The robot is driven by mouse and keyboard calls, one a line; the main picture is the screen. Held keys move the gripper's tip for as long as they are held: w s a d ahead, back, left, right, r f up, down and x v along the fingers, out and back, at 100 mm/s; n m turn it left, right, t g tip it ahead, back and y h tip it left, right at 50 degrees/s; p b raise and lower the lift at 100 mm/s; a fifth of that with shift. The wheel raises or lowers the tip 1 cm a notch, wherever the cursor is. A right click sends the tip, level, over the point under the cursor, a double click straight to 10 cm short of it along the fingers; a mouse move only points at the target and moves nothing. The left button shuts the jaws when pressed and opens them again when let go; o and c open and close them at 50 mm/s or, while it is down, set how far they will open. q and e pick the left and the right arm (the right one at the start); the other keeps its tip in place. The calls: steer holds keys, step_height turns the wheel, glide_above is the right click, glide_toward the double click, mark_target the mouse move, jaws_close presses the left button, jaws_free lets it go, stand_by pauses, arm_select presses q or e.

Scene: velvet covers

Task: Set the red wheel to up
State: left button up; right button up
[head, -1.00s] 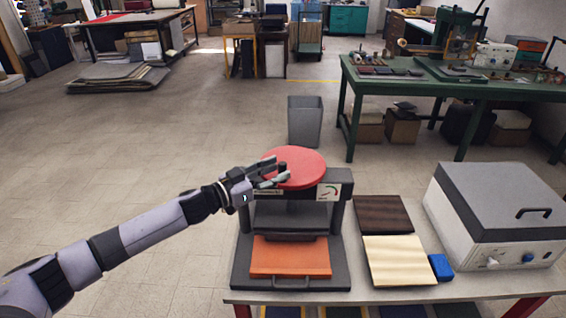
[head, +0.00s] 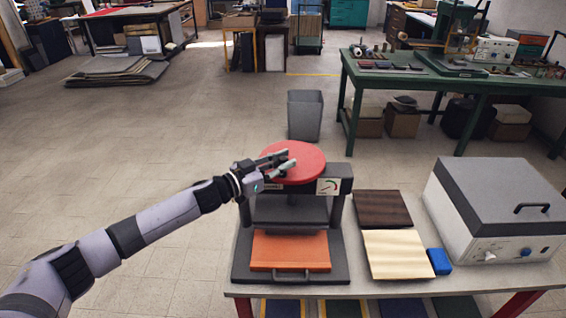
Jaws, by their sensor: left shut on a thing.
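The red wheel (head: 309,164) lies flat on top of a dark press (head: 340,222), on the near table. My left gripper (head: 288,162) reaches in from the left over the wheel's left half. Its fingers are shut on the wheel's small dark handle, which is mostly hidden between them. A white dial plate (head: 328,186) with a green arc sits on the press front, below the wheel's right side; its pointer is too small to read. An orange pad (head: 290,251) lies on the press bed under the raised plate. My right gripper is out of view.
Right of the press lie a dark brown board (head: 382,209), a pale board (head: 397,254) and a blue block (head: 439,261). A white machine with a grey lid (head: 492,195) stands at the right. A grey bin (head: 305,116) stands on the floor behind.

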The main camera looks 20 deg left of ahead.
arm_select(q)
jaws_close()
stand_by(0.5)
